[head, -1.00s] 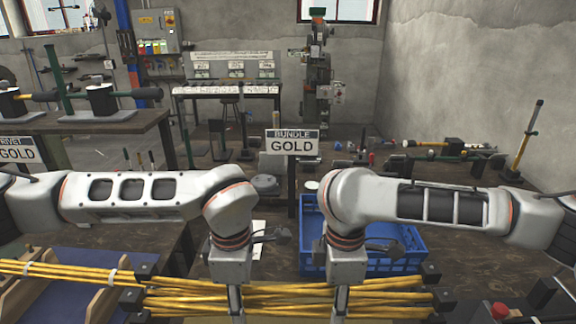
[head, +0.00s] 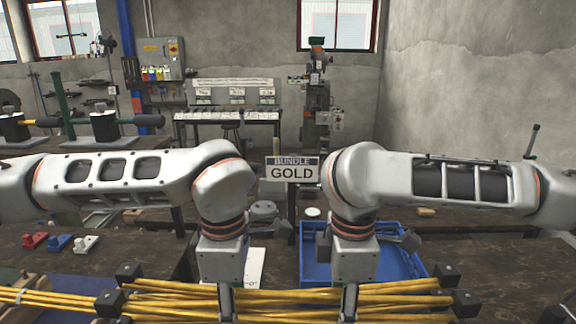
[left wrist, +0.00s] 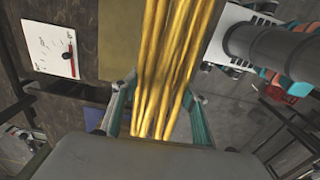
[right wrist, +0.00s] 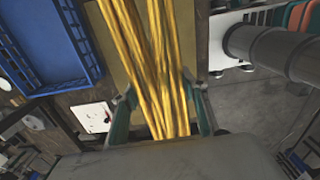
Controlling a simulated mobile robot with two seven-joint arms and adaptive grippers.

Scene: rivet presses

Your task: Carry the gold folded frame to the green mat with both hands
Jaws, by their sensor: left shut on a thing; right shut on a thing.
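The gold folded frame (head: 290,303) is a bundle of long gold rods with black corner blocks, lying crosswise at the bottom of the head view. My left gripper (head: 226,304) is shut on it left of the middle, and my right gripper (head: 350,302) is shut on it right of the middle. The rods run between the fingers in the left wrist view (left wrist: 165,85) and the right wrist view (right wrist: 155,80). The frame looks roughly level and held up above the bench. I cannot make out a green mat.
A blue crate (head: 415,266) stands on the dark bench (head: 470,250) just beyond the frame. A "BUNDLE GOLD" sign (head: 292,170) stands between my arms. Small red (head: 35,240), blue (head: 58,243) and white (head: 85,244) pieces lie at the left. A white card (left wrist: 50,45) lies below.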

